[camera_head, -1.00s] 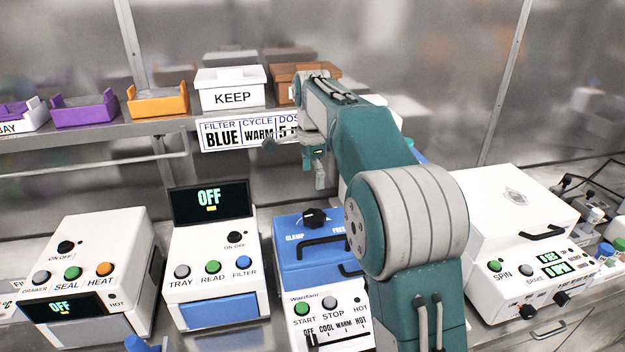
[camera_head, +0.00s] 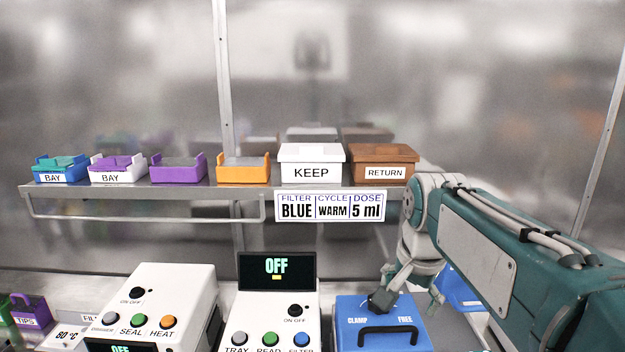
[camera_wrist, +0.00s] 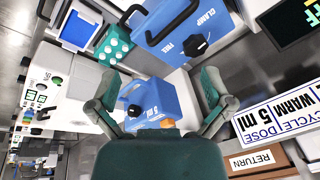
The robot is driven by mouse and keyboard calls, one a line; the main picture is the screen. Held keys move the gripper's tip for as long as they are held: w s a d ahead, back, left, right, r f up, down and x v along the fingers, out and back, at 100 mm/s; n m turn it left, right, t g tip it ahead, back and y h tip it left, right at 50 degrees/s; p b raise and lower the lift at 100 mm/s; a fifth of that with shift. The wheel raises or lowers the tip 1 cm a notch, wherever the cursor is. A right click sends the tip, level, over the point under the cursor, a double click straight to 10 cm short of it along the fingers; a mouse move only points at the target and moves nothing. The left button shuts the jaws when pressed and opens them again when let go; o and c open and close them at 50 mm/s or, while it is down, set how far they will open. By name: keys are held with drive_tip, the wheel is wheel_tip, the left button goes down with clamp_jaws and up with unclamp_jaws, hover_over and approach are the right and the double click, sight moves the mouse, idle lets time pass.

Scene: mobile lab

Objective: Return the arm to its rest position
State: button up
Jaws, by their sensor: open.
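My arm comes in from the right in the head view and bends down at its wrist. My gripper (camera_head: 414,290) hangs beside the blue clamp lid (camera_head: 372,328) with its dark knob and black handle. In the wrist view my gripper (camera_wrist: 160,92) shows its two fingers spread wide apart. A blue container marked 5 ml (camera_wrist: 158,98) shows between and beyond the fingers, and they are not closed on it. A blue object (camera_head: 460,290) shows partly behind the arm in the head view.
A shelf holds blue, purple and orange trays, the KEEP bin (camera_head: 311,164) and the brown RETURN bin (camera_head: 384,165). White machines stand along the bench, one with an OFF screen (camera_head: 277,268). A teal rack (camera_wrist: 114,46) shows in the wrist view.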

drive_tip(key=s+f+n+t, duration=0.1)
drive_tip(key=s+f+n, duration=0.3)
drive_tip(key=s, duration=0.4)
drive_tip(key=s+f+n+t, duration=0.1)
drive_tip(key=s+f+n, duration=0.2)
drive_tip(key=s, duration=0.5)
drive_tip(key=shift+s+f+n+t, duration=0.4)
drive_tip(key=shift+n, duration=0.2)
